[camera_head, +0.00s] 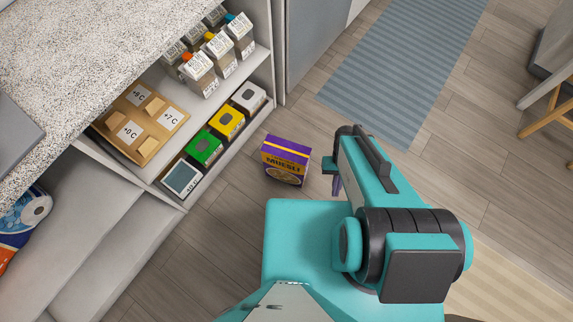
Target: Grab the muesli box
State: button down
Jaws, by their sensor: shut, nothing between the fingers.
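The muesli box (285,163) is purple and yellow with "MUESLI" printed on its side. It stands on the wood floor in front of the low shelf, near the middle of the view. My gripper (337,186) shows only in small part below my teal arm, a little to the right of the box and apart from it. It is shut and empty. The arm hides most of it.
A blue striped rug (405,65) lies behind. A wooden stool (549,110) stands far right. Floor around the box is clear.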

aim_at(285, 160)
jog(key=z, duration=0.1)
jog(key=k, duration=1.45)
jog(key=u, duration=0.5)
jog(key=i, duration=1)
